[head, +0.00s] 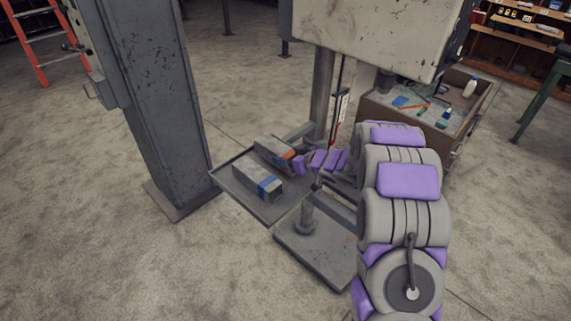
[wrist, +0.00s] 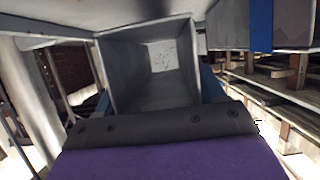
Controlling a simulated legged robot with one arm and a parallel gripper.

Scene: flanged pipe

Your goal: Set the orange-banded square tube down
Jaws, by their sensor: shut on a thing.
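The orange-banded square tube (head: 270,149) is grey with an orange band near my gripper (head: 297,162). It lies at or just over the far part of a grey metal tray (head: 240,207) in the head view. I cannot tell whether it touches the tray. My gripper is shut on its near end. In the wrist view the hollow open end of the tube (wrist: 150,85) faces me, between blue finger parts. A second grey square tube with a blue band (head: 252,180) lies on the tray, beside it and apart; it shows at upper right in the wrist view (wrist: 288,25).
A thick grey column (head: 150,100) stands left of the tray. A worn machine housing (head: 375,35) on a post overhangs at the right, with a flat metal base (head: 315,255) below. A wooden bin (head: 430,120) with bottles and tools stands behind.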

